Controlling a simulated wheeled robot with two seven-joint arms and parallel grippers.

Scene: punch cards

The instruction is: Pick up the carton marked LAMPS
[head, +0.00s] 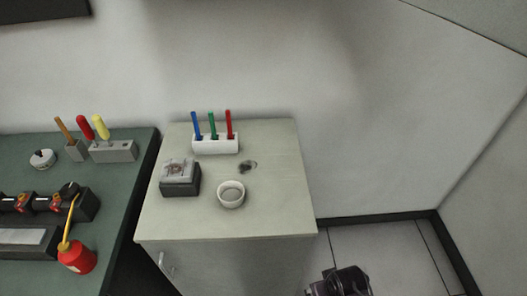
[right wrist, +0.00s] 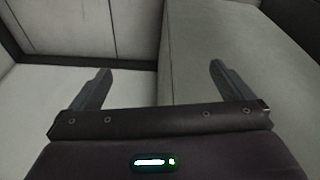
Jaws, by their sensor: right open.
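I see no carton marked LAMPS in the head view or the right wrist view. In the head view a dark part of my right arm shows at the bottom edge, right of the cabinet. My left gripper is not in view.
A pale cabinet (head: 275,215) holds a white pen holder (head: 215,146), a small dark-based device (head: 180,187) and a white bowl (head: 231,201). A green bench (head: 120,165) at left carries tools and a red oil can (head: 76,256). Floor (head: 385,255) right of the cabinet is clear.

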